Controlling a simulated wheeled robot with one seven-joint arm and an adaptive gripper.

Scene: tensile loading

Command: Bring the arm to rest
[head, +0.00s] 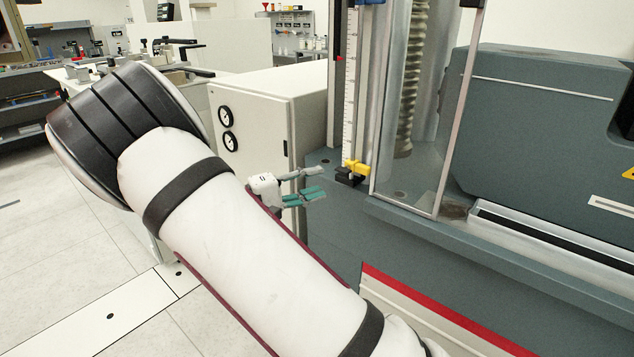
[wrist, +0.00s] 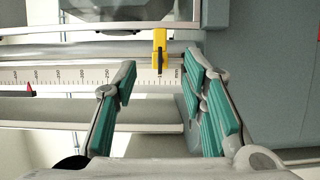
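My arm crosses the head view from the upper left to the lower right. My gripper (head: 318,182) shows beyond it, in front of the grey testing machine (head: 410,235). In the wrist view my gripper (wrist: 160,110) has its two green-padded fingers spread apart, with nothing held between them. A vertical scale (head: 350,80) with a yellow marker (head: 355,167) stands close to the gripper's right in the head view. In the wrist view the scale (wrist: 60,76) runs across behind the fingers, and the yellow marker (wrist: 159,50) lies beyond the fingertips.
A clear guard door (head: 455,110) with a metal frame stands on the machine to the right. A white cabinet (head: 255,130) with two dials is behind my arm. A bench (head: 90,75) with tools is at the back left. The floor (head: 60,250) at the left is clear.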

